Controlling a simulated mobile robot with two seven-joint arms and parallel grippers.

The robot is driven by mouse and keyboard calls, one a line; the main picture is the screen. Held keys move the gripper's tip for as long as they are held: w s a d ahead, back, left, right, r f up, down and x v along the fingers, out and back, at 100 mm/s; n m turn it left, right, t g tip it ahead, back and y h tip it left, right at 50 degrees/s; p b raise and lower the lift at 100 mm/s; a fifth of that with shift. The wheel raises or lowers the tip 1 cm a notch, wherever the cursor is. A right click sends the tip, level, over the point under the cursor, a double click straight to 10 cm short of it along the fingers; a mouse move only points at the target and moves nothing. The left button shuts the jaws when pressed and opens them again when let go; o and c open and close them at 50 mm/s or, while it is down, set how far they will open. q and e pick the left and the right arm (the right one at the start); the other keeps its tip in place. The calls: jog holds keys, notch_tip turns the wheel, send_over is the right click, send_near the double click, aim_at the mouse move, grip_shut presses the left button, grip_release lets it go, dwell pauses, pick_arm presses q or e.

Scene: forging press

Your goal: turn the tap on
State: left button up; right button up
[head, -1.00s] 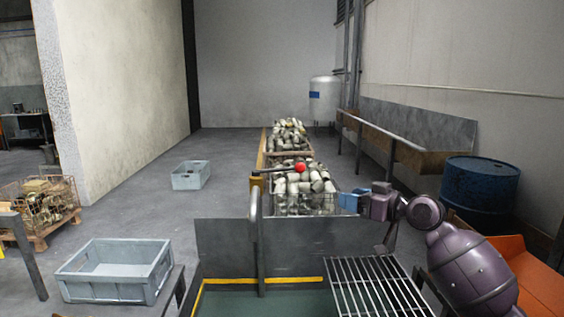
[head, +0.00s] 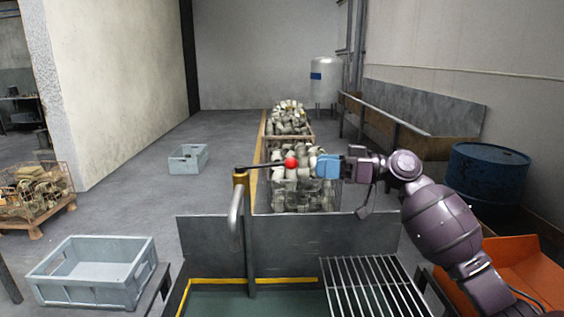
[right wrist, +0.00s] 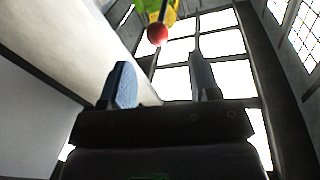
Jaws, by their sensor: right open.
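The tap has a brass body (head: 240,178) on a grey post, a curved grey spout, and a thin dark lever ending in a red ball knob (head: 291,163). The lever points to the right in the head view. My right gripper (head: 322,166) has blue fingertips close to the right of the red knob. In the right wrist view, the red knob (right wrist: 157,34) shows beyond and between the two open fingers (right wrist: 160,85), with nothing between them. Whether the fingers touch the knob is not clear; they look apart from it. My left gripper is not in view.
A sink with a grey back panel (head: 320,236) and a wire rack (head: 372,288) lies below the tap. Crates of metal parts (head: 290,196) stand behind. A blue drum (head: 486,172) and orange tray (head: 520,268) are at the right, a grey crate (head: 92,292) at the left.

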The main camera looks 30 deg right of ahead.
aim_at(293, 164)
jog(key=p+x, duration=0.1)
jog(key=x, duration=0.8)
jog(key=shift+w+a+f+p, duration=0.1)
jog(key=shift+w+a+p, duration=0.05)
jog(key=shift+w+p, duration=0.15)
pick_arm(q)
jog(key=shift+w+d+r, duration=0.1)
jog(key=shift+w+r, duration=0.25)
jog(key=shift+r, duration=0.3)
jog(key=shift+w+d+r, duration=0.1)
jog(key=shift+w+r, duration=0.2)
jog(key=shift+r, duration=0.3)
pick_arm(e)
jog(key=c, duration=0.9)
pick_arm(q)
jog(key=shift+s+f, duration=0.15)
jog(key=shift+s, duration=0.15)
pick_arm(e)
grip_shut()
